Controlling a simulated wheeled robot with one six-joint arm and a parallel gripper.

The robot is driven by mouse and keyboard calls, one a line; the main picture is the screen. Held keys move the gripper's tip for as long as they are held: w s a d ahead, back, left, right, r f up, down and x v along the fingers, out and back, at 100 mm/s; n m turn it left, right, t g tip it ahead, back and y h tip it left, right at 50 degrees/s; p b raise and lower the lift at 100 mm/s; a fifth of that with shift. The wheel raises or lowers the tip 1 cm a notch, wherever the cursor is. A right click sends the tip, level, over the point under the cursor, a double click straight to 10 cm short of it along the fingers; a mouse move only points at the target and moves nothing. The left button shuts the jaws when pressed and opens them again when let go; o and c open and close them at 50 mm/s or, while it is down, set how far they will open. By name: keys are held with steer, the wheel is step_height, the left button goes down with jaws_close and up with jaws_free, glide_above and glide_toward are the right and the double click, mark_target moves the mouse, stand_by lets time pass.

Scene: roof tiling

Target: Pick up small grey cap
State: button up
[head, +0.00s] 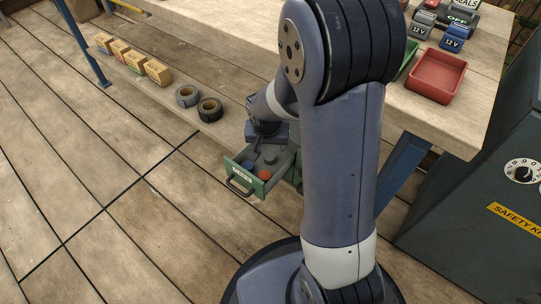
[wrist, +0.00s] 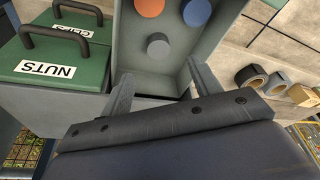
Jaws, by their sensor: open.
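The small grey cap (wrist: 157,45) lies in an open drawer (wrist: 215,25), nearest to my gripper in the wrist view. An orange cap (wrist: 150,7) and a blue cap (wrist: 193,12) lie beyond it in the same drawer. In the head view the grey cap (head: 269,157) sits just behind the orange one (head: 265,174), inside the green-fronted drawer. My gripper (wrist: 160,72) is open and empty. Its two fingers point toward the drawer, with the grey cap between their lines and apart from them. In the head view my wrist is over the drawer's back part.
Shut green drawers, one labelled NUTS (wrist: 50,70), stand beside the open drawer. Two tape rolls (head: 187,96) and several small yellow boxes (head: 158,72) line the lower shelf. A red tray (head: 436,78) sits on the bench top, and a dark safety cabinet (head: 480,215) stands right.

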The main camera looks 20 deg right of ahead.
mark_target(270, 157)
steer(key=b+x, duration=0.3)
steer(key=x, duration=0.5)
steer(key=shift+d+f+b, duration=0.15)
steer(key=shift+f+b, duration=0.15)
steer(key=shift+b, duration=0.05)
steer(key=shift+r, duration=0.1)
steer(key=shift+c, duration=0.4)
steer(key=c, duration=1)
